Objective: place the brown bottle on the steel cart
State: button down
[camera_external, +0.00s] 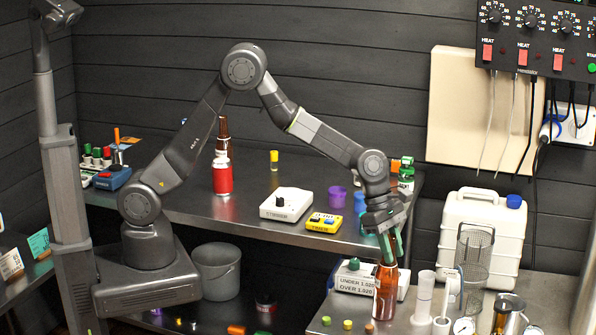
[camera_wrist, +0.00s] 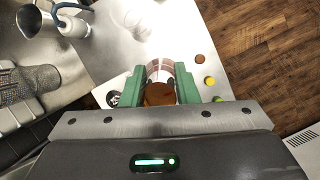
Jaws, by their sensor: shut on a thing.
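In the wrist view the bottle (camera_wrist: 160,92) sits between the two green fingers, seen from above, over the bare steel of the cart (camera_wrist: 207,45). I cannot tell whether its base touches the steel.
Small coloured caps (camera_external: 347,324) lie left of the bottle. White plastic parts (camera_external: 424,297), wire mesh cylinders (camera_external: 474,250) and a white jerrycan (camera_external: 480,232) stand to its right. A labelled white device (camera_external: 352,278) is behind it. The back bench (camera_external: 240,205) holds a red bottle (camera_external: 222,173).

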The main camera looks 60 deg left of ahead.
jog(key=c, duration=1.1)
grip_release()
jog(key=shift+f, duration=0.1)
jog(key=b+v, duration=0.1)
jog(key=v, duration=1.1)
jog(key=shift+a, duration=0.1)
